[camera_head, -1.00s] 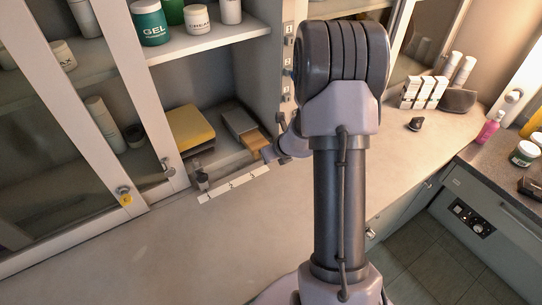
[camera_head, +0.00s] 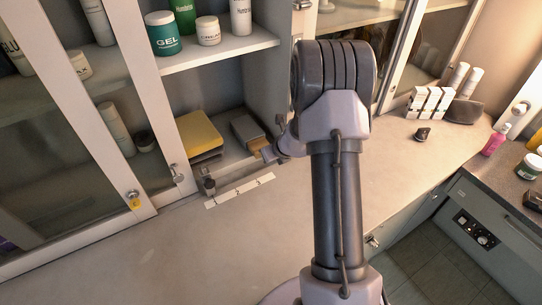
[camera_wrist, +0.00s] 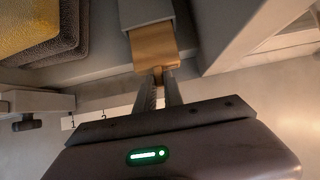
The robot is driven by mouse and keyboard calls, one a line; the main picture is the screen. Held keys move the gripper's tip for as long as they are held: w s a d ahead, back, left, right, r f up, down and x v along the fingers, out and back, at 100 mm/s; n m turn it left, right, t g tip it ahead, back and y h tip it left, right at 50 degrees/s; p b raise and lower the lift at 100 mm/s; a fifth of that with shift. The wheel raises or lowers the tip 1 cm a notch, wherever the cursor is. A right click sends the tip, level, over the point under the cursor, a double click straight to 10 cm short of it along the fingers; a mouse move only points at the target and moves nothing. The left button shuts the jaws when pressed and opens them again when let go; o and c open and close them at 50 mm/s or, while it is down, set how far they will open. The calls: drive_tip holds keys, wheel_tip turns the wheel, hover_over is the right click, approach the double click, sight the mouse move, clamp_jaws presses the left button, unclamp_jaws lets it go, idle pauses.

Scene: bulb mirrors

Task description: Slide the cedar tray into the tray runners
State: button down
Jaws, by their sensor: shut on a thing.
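The cedar tray (camera_wrist: 154,47) is a small orange-brown wooden piece. In the wrist view my gripper (camera_wrist: 158,76) is shut on its near end, the fingers together at a small tab. The tray's far part runs under or into a grey box-like piece (camera_wrist: 148,12), which may be the tray runners; I cannot tell how deep it sits. In the head view the tray (camera_head: 258,145) shows as a small patch in front of the grey piece (camera_head: 246,129), on the low cabinet shelf. My wrist and arm hide part of the gripper there.
A yellow-topped stack (camera_head: 200,134) lies left of the grey piece. A white numbered strip (camera_head: 240,190) lies in front of the shelf. An open glass door (camera_head: 107,100) stands at left, and a cabinet upright (camera_head: 284,80) is close at right. The counter (camera_head: 200,250) in front is clear.

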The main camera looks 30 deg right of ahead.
sight(259, 143)
drive_tip(key=shift+w+d+p, duration=0.15)
drive_tip(key=shift+w+p, duration=2.65)
drive_tip(key=shift+w, duration=0.6)
drive_tip(key=c, duration=1.4)
unclamp_jaws()
drive_tip(key=shift+w+f, duration=0.1)
drive_tip(key=shift+o, duration=0.2)
drive_tip(key=shift+o, duration=0.3)
drive_tip(key=shift+v, duration=3.55)
